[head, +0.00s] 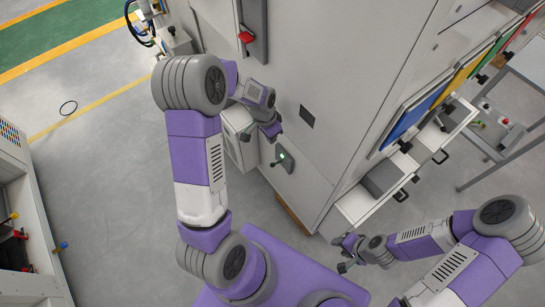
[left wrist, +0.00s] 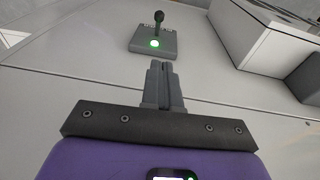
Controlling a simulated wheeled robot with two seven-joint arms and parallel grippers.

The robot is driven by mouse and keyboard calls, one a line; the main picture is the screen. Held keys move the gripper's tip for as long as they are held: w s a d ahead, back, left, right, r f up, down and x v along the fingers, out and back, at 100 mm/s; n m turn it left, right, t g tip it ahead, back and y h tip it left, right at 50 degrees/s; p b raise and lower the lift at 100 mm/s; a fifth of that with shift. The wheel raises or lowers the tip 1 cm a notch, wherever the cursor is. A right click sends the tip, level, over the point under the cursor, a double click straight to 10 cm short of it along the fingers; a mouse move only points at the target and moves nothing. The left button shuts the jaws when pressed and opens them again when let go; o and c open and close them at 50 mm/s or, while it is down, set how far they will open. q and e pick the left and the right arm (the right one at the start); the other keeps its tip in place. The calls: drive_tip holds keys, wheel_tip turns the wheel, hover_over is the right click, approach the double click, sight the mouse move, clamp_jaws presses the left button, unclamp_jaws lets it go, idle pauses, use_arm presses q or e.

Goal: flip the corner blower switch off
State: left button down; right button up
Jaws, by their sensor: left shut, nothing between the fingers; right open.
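A grey switch box (head: 284,161) with a lit green lamp and a short black-knobbed lever is on the side of the large grey cabinet, low and near its corner. In the left wrist view the switch box (left wrist: 168,43) is straight ahead, its lever (left wrist: 159,22) standing above the lamp. My left gripper (head: 276,137) is just above the box in the head view. Its fingers (left wrist: 161,78) are shut, empty and apart from the box. Any label is too small to read. My right gripper (head: 346,255) is open and empty, low by the drawers.
A red-handled switch (head: 246,37) is on a dark panel higher on the cabinet (head: 330,60). A white box (head: 238,135) juts out beside my left gripper. Open drawers (head: 385,183) stick out at right. The floor at left (head: 100,150) is mostly clear.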

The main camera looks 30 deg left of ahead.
idle(0.3)
use_arm(q)
drive_tip(key=b, duration=0.4)
hover_over(277, 163)
drive_tip(key=a, duration=0.1)
drive_tip(key=f, duration=1.2)
drive_tip(key=shift+s+a+f, duration=0.15)
drive_tip(key=shift+s+f, duration=0.1)
drive_tip(key=shift+s, duration=0.1)
drive_tip(key=shift+s+f, duration=0.25)
drive_tip(key=shift+f, duration=0.3)
drive_tip(key=shift+s+a+f, duration=0.1)
drive_tip(key=shift+s+f, duration=0.15)
drive_tip(key=shift+s, duration=0.05)
drive_tip(key=s+f+b, duration=0.1)
drive_tip(key=s+a+f+b, duration=0.1)
drive_tip(key=f+b, duration=0.1)
drive_tip(key=shift+s+f, duration=0.1)
drive_tip(key=shift+f, duration=0.1)
drive_tip(key=shift+r, duration=0.1)
drive_tip(key=shift+r+p, duration=0.6)
drive_tip(key=shift+r, duration=0.1)
